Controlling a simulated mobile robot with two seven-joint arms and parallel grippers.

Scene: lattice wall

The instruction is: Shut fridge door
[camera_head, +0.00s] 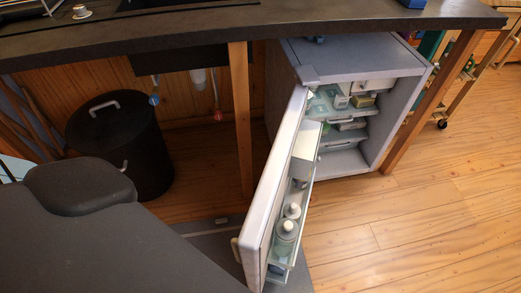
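The small grey fridge (350,52) stands under the dark counter. Its door (272,180) is open and swung out toward me, with its edge facing me. A small tan handle (236,250) shows on the left, outer side of the door, near its lower end in the picture. Bottles (285,236) stand in the door's inner racks, and several items sit on the shelves inside the fridge. Neither of my grippers is in view, and nothing is seen touching the door.
A black lidded bin (120,145) stands under the counter (240,30) at left. A wooden post (240,120) separates it from the fridge. Another slanted wooden leg (432,100) stands at the fridge's right. The wooden floor (420,220) right of the door is clear. Dark surfaces fill the lower left.

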